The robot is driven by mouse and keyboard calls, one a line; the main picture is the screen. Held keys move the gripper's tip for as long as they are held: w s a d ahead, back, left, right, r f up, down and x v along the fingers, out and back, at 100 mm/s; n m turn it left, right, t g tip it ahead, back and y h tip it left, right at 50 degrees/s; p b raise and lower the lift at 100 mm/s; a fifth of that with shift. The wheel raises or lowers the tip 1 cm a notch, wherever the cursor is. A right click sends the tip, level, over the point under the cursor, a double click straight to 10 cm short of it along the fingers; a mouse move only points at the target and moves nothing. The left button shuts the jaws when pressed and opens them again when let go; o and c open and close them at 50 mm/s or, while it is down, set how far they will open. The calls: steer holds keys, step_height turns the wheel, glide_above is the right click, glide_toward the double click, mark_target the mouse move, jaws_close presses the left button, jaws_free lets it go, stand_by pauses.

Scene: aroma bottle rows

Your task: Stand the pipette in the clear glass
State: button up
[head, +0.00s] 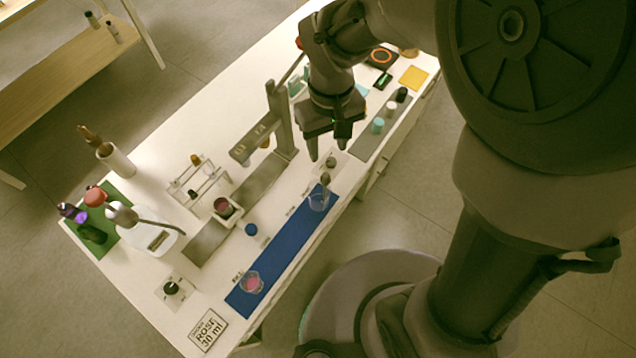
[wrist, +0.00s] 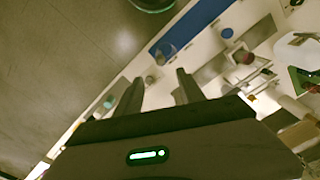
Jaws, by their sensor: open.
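The clear glass (head: 318,202) stands on the far right end of the blue mat (head: 285,245) in the head view. It also shows beyond my fingertips in the wrist view (wrist: 166,50). A small dark rounded piece (head: 325,179) shows at the glass's rim; it may be the bulb of the pipette standing in it, but I cannot tell for sure. My gripper (head: 328,151) points down, open and empty, above the table just behind the glass. In the wrist view its fingers (wrist: 160,76) are apart with nothing held between them.
A second glass with pink liquid (head: 251,284) stands at the mat's near left end. A grey stand (head: 280,125) rises left of my gripper. A small grey round item (head: 330,162) sits below my fingers. A rack (head: 197,182) and a white scale (head: 150,236) are further left.

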step_height(320, 180, up, 4)
steer(key=shift+r+p, duration=0.25)
steer(key=shift+p, duration=0.25)
steer(key=s+d+r+m+t+y+b, duration=0.2)
steer(key=s+d+r+m+t+b, duration=0.3)
steer(key=s+m, duration=0.3)
steer(key=s+d+r, duration=0.1)
steer(key=s, duration=0.2)
steer(key=shift+d+r+m+t, duration=0.35)
steer(key=shift+r+m+t, duration=0.05)
stand_by(1.0)
